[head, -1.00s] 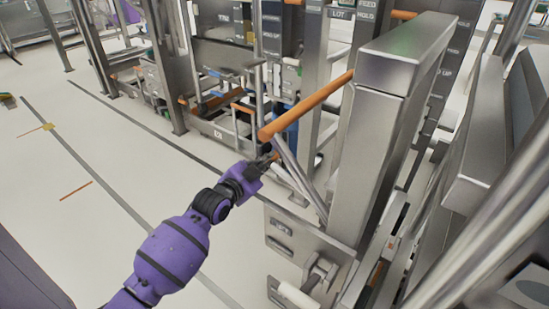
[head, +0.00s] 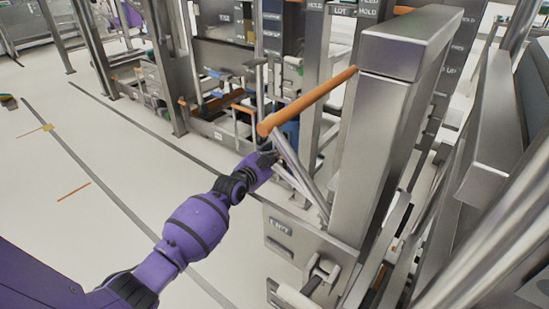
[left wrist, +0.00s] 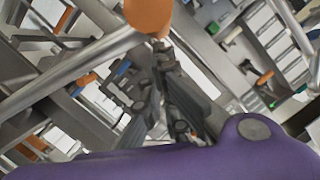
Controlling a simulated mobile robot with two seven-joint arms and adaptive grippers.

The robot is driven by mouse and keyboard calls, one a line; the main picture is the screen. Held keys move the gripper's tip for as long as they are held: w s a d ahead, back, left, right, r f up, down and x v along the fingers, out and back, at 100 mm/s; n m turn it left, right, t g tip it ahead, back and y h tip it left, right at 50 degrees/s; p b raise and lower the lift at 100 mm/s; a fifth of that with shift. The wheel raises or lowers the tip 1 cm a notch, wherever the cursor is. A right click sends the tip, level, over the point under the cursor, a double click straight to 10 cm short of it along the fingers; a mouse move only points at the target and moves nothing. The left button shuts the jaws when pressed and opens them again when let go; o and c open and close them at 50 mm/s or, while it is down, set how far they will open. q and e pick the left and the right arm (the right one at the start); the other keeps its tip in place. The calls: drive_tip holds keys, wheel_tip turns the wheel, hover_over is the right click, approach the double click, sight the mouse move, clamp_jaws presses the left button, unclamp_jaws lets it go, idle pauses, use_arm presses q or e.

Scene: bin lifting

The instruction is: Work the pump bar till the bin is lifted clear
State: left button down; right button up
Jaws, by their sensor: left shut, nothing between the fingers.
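The orange pump bar (head: 308,101) slants from the steel post down to its near end in the head view. Steel rods (head: 300,172) run from that end down to the base of the post. My left gripper (head: 272,152) is just below the near end of the bar, by the rods. In the left wrist view the bar's orange end (left wrist: 148,14) is at the top, past the fingertips of my left gripper (left wrist: 160,50). The fingers look closed and hold nothing; whether they touch the bar I cannot tell. My right gripper is not in view. I cannot make out the bin.
The broad steel post (head: 375,150) stands right of the bar. A labelled steel base plate (head: 290,240) is below it. Steel racks (head: 225,100) stand behind. The pale floor (head: 110,160) at left is open.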

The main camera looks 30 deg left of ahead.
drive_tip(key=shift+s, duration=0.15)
use_arm(q)
drive_tip(key=a+f+n+h+b, duration=0.1)
drive_tip(key=a+f+n+b, duration=0.2)
drive_tip(key=f+b, duration=1.1)
drive_tip(key=shift+a+f+n+g, duration=0.3)
drive_tip(key=shift+a+n, duration=0.1)
drive_tip(key=shift+a, duration=0.3)
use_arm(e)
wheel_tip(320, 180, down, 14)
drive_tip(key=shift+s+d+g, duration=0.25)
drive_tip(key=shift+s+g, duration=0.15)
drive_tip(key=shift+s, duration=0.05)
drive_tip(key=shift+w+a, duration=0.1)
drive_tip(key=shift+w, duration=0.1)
use_arm(q)
drive_tip(key=s+r+p, duration=0.7)
drive_tip(key=s, duration=0.2)
drive_tip(key=shift+a+r+p, duration=0.25)
drive_tip(key=shift+r+p, duration=0.15)
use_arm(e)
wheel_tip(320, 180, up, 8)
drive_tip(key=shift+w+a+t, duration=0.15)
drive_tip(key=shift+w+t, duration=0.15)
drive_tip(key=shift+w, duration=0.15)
